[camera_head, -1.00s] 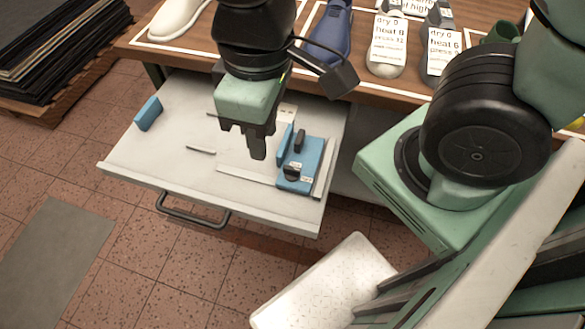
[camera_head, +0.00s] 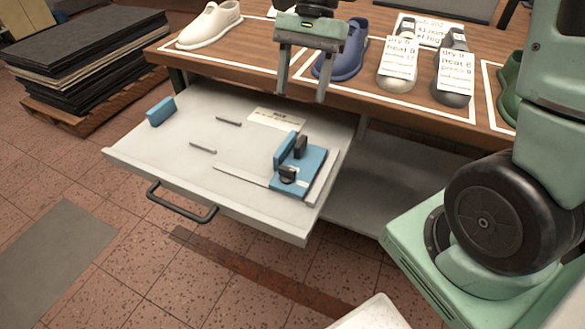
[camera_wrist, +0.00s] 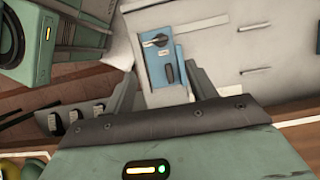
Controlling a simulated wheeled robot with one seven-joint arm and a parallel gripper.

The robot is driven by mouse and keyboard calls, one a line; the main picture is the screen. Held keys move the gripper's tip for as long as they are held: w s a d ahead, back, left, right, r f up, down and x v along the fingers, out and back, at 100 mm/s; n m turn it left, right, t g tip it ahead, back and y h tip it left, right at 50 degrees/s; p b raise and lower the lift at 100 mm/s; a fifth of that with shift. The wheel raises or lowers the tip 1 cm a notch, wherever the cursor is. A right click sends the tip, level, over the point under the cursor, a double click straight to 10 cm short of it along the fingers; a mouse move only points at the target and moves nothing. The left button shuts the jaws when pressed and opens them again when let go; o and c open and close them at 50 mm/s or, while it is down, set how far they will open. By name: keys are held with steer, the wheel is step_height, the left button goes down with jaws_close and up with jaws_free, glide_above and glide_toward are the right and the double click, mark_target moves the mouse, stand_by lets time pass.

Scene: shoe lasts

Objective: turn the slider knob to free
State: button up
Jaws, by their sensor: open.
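The blue slider (camera_head: 310,168) sits at the right end of the pale drawer (camera_head: 135,143), on a rail. Its round black knob (camera_head: 288,174) is at the near end, with small pale labels beside it too small to read. A black upright handle (camera_head: 300,146) stands farther back on it. The wrist view shows the slider (camera_wrist: 153,62), the knob (camera_wrist: 156,40) and the handle (camera_wrist: 168,72) ahead of my fingers. My gripper (camera_head: 303,96) is open and empty, raised above the drawer's back edge, apart from the slider.
A small blue block (camera_head: 161,111) is at the drawer's left end. Two short grey bars and a paper label (camera_head: 277,119) lie in the drawer. Shoe lasts, including a blue one (camera_head: 345,52), stand on the wooden table behind.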

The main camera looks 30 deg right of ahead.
mark_target(287, 168)
steer(key=b+x, duration=0.2)
steer(key=x, duration=1.3)
steer(key=shift+f+b, duration=0.4)
steer(key=c, duration=1)
